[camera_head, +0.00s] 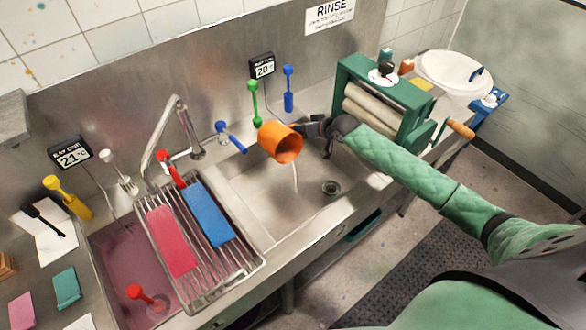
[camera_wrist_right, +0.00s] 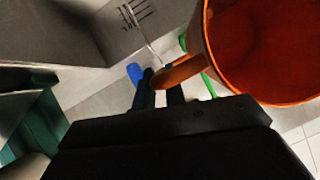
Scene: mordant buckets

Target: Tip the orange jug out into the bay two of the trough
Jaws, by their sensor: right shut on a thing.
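The orange jug (camera_head: 281,143) is tilted on its side above the right basin of the steel trough (camera_head: 262,190), under the display reading 20. Its mouth faces down toward the front, and a thin pale stream (camera_head: 295,178) falls from it into that basin. My right gripper (camera_head: 312,128) is shut on the jug's handle at its right side. In the right wrist view, the jug (camera_wrist_right: 262,50) shows its orange inside, and the handle (camera_wrist_right: 180,72) sits at the dark fingers (camera_wrist_right: 160,92). My left gripper is out of view.
A rack (camera_head: 205,285) with pink and blue cloths lies over the left basin, which holds pinkish liquid (camera_head: 112,262). A tap (camera_head: 170,130) stands behind it. A drain (camera_head: 331,187) is in the right basin. A green roller wringer (camera_head: 385,100) stands to the right.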

